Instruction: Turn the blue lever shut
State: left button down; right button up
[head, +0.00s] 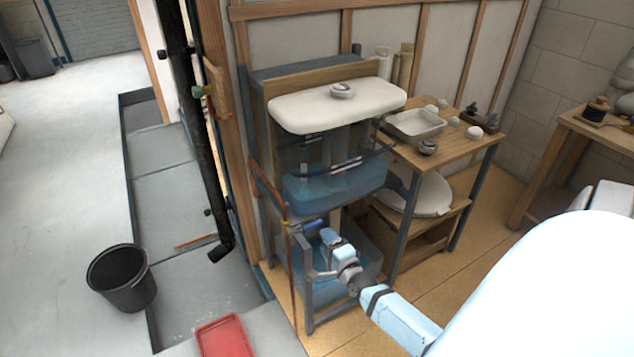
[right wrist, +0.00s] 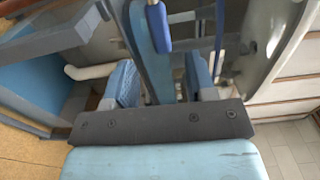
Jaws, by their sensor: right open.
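The blue lever (head: 308,226) sticks out to the right from a brass-coloured valve (head: 288,227) on a thin copper pipe, low in front of the toilet tank stand. My right gripper (head: 326,240) comes in from the lower right, and its fingertips are close to the lever's free end. In the right wrist view, the blue lever (right wrist: 157,26) shows at the top middle, just ahead of and between the two blue fingers. The right gripper (right wrist: 160,82) is open with nothing between its fingers. I cannot tell whether it touches the lever. My left gripper is not in view.
A grey frame (head: 308,290) and a clear water tub (head: 350,262) stand close beside and below the gripper. A clear tank (head: 335,188) with water hangs above. A black bucket (head: 121,277) and a red tray (head: 225,337) are on the floor to the left.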

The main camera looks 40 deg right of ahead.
jog(key=shift+v, duration=2.3)
